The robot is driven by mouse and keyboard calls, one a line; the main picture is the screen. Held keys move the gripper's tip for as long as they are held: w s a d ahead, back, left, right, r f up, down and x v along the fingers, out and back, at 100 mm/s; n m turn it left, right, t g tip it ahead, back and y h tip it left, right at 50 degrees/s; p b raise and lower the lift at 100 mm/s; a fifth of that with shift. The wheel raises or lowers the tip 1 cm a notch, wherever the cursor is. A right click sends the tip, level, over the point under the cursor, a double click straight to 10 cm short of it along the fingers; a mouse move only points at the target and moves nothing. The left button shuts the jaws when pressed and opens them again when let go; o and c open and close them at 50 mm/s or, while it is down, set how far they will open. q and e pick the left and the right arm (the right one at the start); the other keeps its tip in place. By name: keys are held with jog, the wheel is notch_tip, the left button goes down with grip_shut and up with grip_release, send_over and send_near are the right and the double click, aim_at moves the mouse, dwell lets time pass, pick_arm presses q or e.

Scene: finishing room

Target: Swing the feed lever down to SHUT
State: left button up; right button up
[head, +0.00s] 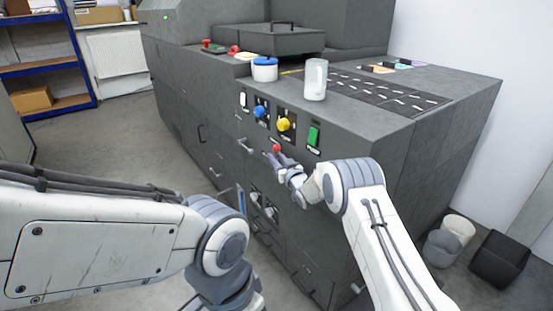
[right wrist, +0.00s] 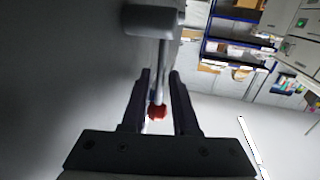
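The feed lever shows by its red knob (head: 276,149) on the front of the grey machine, below the yellow knob. In the right wrist view, its pale rod (right wrist: 162,78) runs down from a grey mount and ends in the red knob (right wrist: 158,111). My right gripper (head: 279,157) is at the lever. In the right wrist view its two dark fingers (right wrist: 160,82) stand on either side of the rod, with gaps visible, so it looks open around the lever. The SHUT mark cannot be read. My left arm is at lower left; its gripper fingers do not show.
The grey machine (head: 400,165) fills the middle. Its panel has a blue knob (head: 261,111), a yellow knob (head: 284,124) and a green switch (head: 314,136). Bins (head: 500,258) stand at right.

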jog(key=shift+c, duration=0.3)
grip_shut()
dwell(1.1)
